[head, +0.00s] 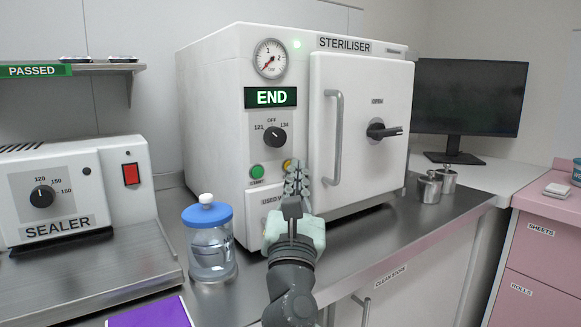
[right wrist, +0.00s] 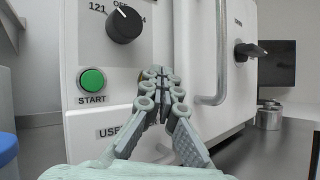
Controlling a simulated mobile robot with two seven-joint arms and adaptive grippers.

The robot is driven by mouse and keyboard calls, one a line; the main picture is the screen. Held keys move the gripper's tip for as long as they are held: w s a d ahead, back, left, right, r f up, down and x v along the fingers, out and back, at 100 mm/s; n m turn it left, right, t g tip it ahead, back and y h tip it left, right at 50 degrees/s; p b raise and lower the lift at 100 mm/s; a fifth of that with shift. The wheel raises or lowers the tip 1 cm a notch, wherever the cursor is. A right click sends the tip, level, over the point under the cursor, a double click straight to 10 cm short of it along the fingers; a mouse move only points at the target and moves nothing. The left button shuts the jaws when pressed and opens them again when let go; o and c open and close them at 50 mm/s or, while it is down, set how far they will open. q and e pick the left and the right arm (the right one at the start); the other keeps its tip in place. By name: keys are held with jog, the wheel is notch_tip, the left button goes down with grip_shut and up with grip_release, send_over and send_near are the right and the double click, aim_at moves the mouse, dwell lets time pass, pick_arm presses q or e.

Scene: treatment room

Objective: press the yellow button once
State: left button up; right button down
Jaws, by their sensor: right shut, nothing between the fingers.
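The yellow button (head: 287,163) is on the front panel of the white steriliser (head: 215,75), right of the green START button (head: 257,171). My right gripper (head: 299,166) is shut and empty, its fingertips just in front of the panel and partly over the yellow button in the head view. In the right wrist view the shut fingertips (right wrist: 160,72) hide nearly all of the yellow button. I cannot tell whether they touch it. The green START button (right wrist: 91,80) shows to their left. My left gripper is not in view.
The door handle (head: 335,138) stands out close to the right of my fingers. A bottle with a blue lid (head: 207,213) stands on the steel counter to the left. A sealer (head: 77,190) is at the far left. Metal jars (head: 429,188) stand on the right.

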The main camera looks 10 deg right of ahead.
jog(key=shift+w+a, duration=0.1)
jog(key=shift+w, duration=0.15)
dwell(0.4)
jog(key=shift+s+d+p, duration=0.3)
jog(key=shift+s+p, duration=0.05)
jog(key=shift+s, duration=0.45)
jog(key=s, duration=0.1)
jog(key=s+d, duration=0.1)
jog(key=s, duration=0.1)
jog(key=s+p, duration=0.1)
jog(key=shift+s+d, duration=0.35)
dwell(0.5)
